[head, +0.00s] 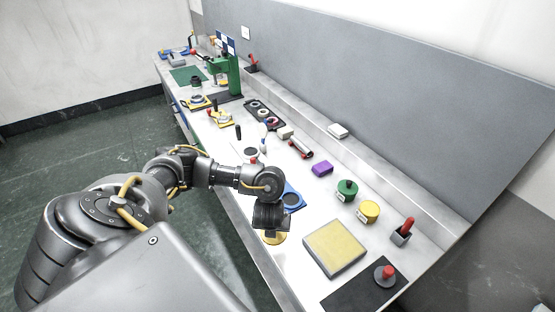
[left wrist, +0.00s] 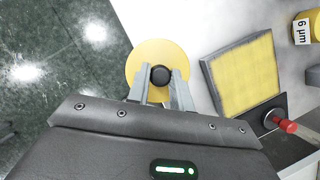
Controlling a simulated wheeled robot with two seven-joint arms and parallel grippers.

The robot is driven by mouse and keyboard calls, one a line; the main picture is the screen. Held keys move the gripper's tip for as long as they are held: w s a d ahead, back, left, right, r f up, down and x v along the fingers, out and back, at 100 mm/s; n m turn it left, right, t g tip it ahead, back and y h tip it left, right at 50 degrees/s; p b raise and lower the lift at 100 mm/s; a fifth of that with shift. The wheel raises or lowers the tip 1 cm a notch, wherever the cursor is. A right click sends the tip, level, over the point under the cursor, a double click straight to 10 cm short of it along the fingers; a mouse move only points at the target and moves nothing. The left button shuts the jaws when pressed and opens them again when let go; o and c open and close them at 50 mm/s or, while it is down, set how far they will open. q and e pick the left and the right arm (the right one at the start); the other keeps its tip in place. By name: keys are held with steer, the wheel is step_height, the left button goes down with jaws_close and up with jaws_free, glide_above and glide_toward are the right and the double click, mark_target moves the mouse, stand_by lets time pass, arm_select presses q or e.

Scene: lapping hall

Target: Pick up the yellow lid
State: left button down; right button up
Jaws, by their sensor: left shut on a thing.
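The yellow lid is a flat round disc with a black knob in its middle. In the left wrist view the yellow lid (left wrist: 143,60) lies just beyond my left gripper (left wrist: 161,80), whose two fingers are shut on the black knob. In the head view the yellow lid (head: 274,239) shows partly under my left gripper (head: 272,230), near the front edge of the bench. The gripper hides much of the lid there. I cannot tell whether the lid touches the bench. My right gripper is in neither view.
A grey-framed yellow pad (head: 335,247) lies right of the lid. Behind it stand a yellow jar (head: 369,212), a green jar (head: 346,191) and a purple block (head: 322,168). A red-handled tool on a black mat (head: 345,294) is at right. A blue piece (head: 292,199) lies behind my gripper.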

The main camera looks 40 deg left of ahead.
arm_select(q)
steer(key=s+d+r, duration=0.1)
steer(key=s+r, duration=0.1)
steer(key=s, duration=0.3)
steer(key=shift+s+d+r, duration=0.35)
steer(key=shift+s+d, duration=0.05)
